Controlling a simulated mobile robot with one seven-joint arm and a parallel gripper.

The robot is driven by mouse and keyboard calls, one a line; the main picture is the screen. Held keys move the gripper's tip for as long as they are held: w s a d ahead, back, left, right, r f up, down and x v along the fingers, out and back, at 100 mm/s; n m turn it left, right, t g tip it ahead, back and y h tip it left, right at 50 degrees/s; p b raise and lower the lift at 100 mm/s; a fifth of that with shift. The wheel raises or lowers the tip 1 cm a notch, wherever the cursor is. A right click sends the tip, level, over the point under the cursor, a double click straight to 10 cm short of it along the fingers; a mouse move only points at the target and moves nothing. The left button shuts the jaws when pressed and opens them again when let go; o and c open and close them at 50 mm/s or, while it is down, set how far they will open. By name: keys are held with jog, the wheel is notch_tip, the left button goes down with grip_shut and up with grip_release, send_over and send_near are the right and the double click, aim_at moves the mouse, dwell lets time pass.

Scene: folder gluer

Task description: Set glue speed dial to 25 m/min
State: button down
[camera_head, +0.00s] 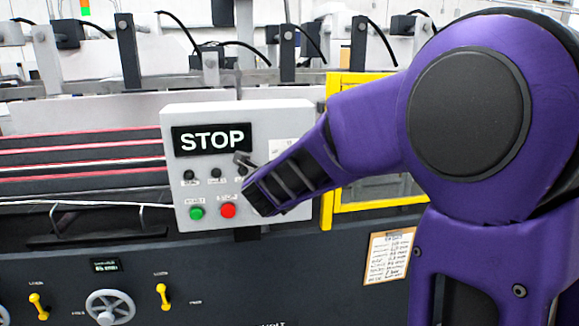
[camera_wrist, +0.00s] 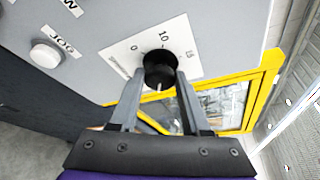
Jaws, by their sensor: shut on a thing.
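The glue speed dial (camera_wrist: 160,68) is a round black knob on a white scale plate in the wrist view. The figures 0 and 10 are legible on the plate, with another mark farther right that I cannot read surely. A short white line shows on the near side of the knob. My gripper (camera_wrist: 161,77) is shut on the knob, one finger on each side. In the head view, my gripper (camera_head: 243,161) reaches the right part of the grey control panel (camera_head: 296,112) and hides the dial; only part of a white plate (camera_head: 284,149) shows.
The panel carries a black STOP display (camera_head: 212,139), small black knobs, a green button (camera_head: 197,213) and a red button (camera_head: 228,211). A white JOG button (camera_wrist: 46,53) is left of the dial in the wrist view. A yellow frame (camera_head: 330,195) stands close right of the panel.

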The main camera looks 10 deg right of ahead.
jog(key=shift+r, duration=0.15)
dwell(0.3)
jog(key=shift+c, duration=1.9)
grip_release()
jog(key=shift+s, duration=0.1)
